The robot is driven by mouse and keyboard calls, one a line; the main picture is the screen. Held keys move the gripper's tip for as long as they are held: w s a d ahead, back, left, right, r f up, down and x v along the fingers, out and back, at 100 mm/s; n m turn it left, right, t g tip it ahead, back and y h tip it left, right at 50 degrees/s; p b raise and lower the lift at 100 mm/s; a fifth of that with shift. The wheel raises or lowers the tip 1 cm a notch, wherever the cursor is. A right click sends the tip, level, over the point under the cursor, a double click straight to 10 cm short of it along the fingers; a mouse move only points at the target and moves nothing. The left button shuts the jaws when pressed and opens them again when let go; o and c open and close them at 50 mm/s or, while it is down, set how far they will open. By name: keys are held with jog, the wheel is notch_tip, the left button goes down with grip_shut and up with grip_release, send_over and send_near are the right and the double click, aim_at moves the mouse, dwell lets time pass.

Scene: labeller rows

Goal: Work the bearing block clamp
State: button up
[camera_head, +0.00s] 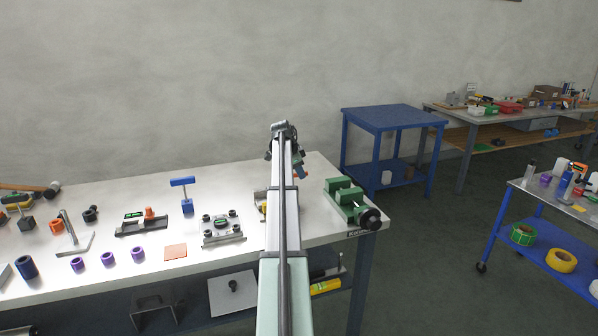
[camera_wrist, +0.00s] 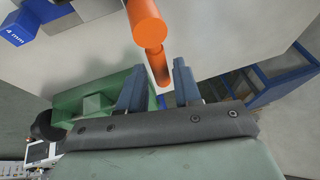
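An orange handle (camera_wrist: 150,42), which I take to be the clamp's, shows in the wrist view as a thick cylinder with a thinner end. My gripper (camera_wrist: 160,68) has its two blue-grey fingers spread apart. The handle's thin end appears between or just beyond the fingertips, and I see no finger closed on it. In the head view a bit of orange (camera_head: 297,173) shows beside my arm's end. A fixture (camera_head: 261,201) there is mostly hidden behind my arm, so the clamp's body cannot be made out.
A green vise (camera_head: 342,194) with a black knob stands right of my arm, near the bench's right end; it also shows in the wrist view (camera_wrist: 88,98). A plate with black knobs (camera_head: 221,229) and a blue T-handled tool (camera_head: 185,195) stand to the left.

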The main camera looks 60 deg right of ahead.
grip_shut()
jog(key=shift+d, duration=0.1)
dwell(0.5)
jog(key=n, duration=0.1)
jog(key=w+n+t, duration=0.1)
jog(key=n, duration=0.1)
jog(key=shift+d, duration=0.35)
jog(key=shift+w+d+n+t+y, duration=0.1)
jog(key=shift+w+n+t+y, duration=0.15)
jog(key=shift+w+n+t, duration=1.05)
jog(key=shift+w+d+n+t+y, duration=0.15)
jog(key=shift+n+t+y, duration=0.1)
jog(key=shift+n, duration=2.1)
jog(key=shift+w+d+n+t+y, duration=0.15)
jog(key=shift+w+n+t, duration=0.6)
jog(key=shift+n, duration=1.1)
jog(key=shift+a, duration=0.1)
